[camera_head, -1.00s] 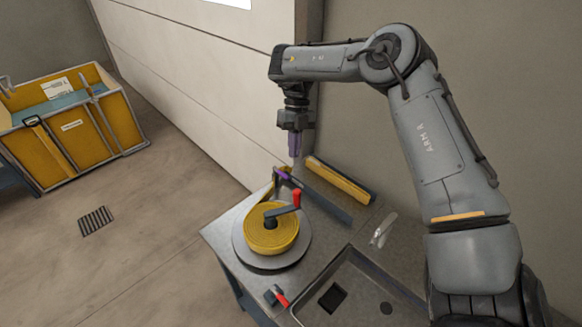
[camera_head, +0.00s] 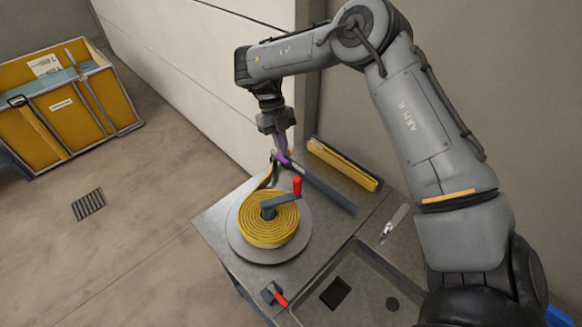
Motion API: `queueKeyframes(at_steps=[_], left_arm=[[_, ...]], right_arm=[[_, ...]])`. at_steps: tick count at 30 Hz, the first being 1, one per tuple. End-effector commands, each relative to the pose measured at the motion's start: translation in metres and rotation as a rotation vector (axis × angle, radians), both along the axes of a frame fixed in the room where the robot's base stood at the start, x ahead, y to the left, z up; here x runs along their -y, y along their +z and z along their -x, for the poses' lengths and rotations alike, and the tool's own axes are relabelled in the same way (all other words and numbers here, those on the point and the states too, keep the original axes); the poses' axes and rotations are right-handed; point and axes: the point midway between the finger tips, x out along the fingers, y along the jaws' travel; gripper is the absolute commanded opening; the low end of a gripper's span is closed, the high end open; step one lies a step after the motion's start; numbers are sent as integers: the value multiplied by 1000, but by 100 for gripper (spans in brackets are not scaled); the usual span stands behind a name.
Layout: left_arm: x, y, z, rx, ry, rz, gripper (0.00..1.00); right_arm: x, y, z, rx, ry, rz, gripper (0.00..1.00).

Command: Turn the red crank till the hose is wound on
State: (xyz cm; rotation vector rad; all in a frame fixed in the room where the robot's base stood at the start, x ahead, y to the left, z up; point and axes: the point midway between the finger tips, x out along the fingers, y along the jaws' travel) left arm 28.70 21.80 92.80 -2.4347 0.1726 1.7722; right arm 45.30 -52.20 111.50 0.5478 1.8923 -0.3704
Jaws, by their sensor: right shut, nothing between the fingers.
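The red crank handle (camera_head: 297,185) stands upright at the end of a dark crank arm (camera_head: 284,197) on the hose reel. The yellow hose (camera_head: 268,228) lies coiled around the hub on a round grey plate (camera_head: 236,242). A strip of hose (camera_head: 268,178) runs from the coil toward the back of the bench. My right gripper (camera_head: 284,160), with purple fingers, points down behind and slightly left of the red handle, apart from it. It is shut and empty. My left gripper is not in view.
The reel sits on a metal bench (camera_head: 215,222) with a sink (camera_head: 365,262) at right. A yellow-edged brush-like bar (camera_head: 343,165) lies along the back. A red-handled tool (camera_head: 275,295) is at the front. A yellow bin (camera_head: 60,115) stands far left on open floor.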

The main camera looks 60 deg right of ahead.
Motion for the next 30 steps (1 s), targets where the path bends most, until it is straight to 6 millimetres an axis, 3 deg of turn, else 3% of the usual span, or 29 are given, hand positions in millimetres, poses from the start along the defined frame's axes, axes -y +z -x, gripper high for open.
queueKeyframes(at_steps=[4, 15, 30], left_arm=[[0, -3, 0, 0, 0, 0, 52], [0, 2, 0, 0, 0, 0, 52], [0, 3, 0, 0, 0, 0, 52]], right_arm=[[-6, -28, 10, -1, -1, -6, 0], [-24, -23, 38, 0, 0, -1, 0], [-27, -24, 42, 1, -1, 1, 0]])
